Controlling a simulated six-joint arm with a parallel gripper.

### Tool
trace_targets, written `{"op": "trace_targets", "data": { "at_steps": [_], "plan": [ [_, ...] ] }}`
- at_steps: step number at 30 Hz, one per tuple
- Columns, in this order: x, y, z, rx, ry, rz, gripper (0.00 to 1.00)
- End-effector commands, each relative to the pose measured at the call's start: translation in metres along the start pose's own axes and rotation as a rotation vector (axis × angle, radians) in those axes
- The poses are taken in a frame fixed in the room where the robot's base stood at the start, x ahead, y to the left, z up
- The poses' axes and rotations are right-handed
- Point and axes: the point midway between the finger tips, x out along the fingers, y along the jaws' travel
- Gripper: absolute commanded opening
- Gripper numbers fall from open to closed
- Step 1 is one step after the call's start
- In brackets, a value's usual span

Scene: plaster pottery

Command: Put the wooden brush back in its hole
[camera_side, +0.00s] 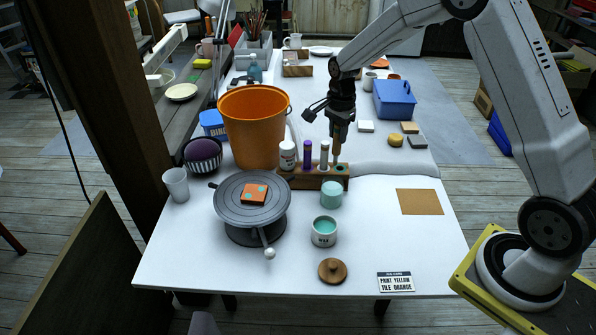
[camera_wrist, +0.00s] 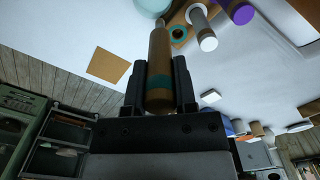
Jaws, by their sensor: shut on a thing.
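The wooden brush (camera_side: 337,143) is upright in my gripper (camera_side: 341,116), its lower end just above the right end of a wooden rack (camera_side: 308,183). In the wrist view the brush (camera_wrist: 159,60) has a teal band and sits between both fingers of my gripper (camera_wrist: 160,80). The rack's free hole with a teal ring (camera_wrist: 179,33) shows beside the brush tip, apart from it in that view. The side view cannot tell whether the tip is exactly over the hole. A white bottle (camera_side: 287,155), a purple tool (camera_side: 307,154) and a grey-white tool (camera_side: 324,155) stand in the rack.
An orange bucket (camera_side: 253,125) stands behind the rack at left. A teal cup (camera_side: 331,194) and a teal-filled jar (camera_side: 324,232) stand in front. A turntable (camera_side: 230,203) with an orange tile (camera_side: 253,194) is left.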

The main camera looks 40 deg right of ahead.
Motion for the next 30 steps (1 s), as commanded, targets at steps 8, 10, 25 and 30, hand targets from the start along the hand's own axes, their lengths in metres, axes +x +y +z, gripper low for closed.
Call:
{"op": "trace_targets", "data": {
  "at_steps": [8, 10, 25, 30],
  "plan": [
    [0.008, -0.019, -0.040, 0.003, 0.000, 0.001, 0.00],
    [0.009, -0.023, -0.049, 0.002, 0.000, 0.000, 0.00],
    [0.013, -0.028, -0.061, -0.001, -0.001, 0.001, 0.00],
    [0.019, -0.027, -0.061, -0.001, -0.001, 0.001, 0.00]
  ]
}}
